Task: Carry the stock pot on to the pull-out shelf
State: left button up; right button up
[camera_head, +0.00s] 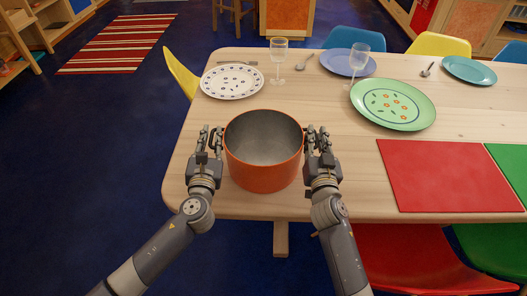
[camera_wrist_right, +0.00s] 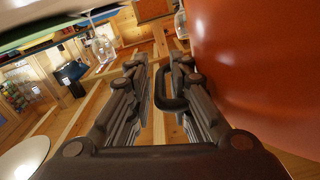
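The orange stock pot (camera_head: 264,160) stands upright and looks empty, near the front left edge of the wooden table. It fills the right side of the right wrist view (camera_wrist_right: 262,60). My left gripper (camera_head: 210,138) is at the pot's left side handle, its fingers apart. My right gripper (camera_head: 317,138) is at the pot's right side. In the right wrist view its fingers are apart, with the dark loop handle (camera_wrist_right: 176,88) between them, nearer the right finger. No pull-out shelf can be made out.
The table (camera_head: 330,190) also bears a spotted plate (camera_head: 232,82), a green plate (camera_head: 392,105), a blue plate (camera_head: 348,62), two glasses (camera_head: 278,58) and a red mat (camera_head: 450,176). Colored chairs (camera_head: 181,72) surround it. Blue floor (camera_head: 85,160) is clear at left.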

pick_arm(q)
grip_shut()
pick_arm(e)
grip_shut()
pick_arm(q)
jog(key=shift+r, duration=0.2)
pick_arm(e)
jog(key=shift+r, duration=0.25)
pick_arm(q)
jog(key=shift+w+r, duration=0.1)
pick_arm(e)
jog(key=shift+w+r, duration=0.1)
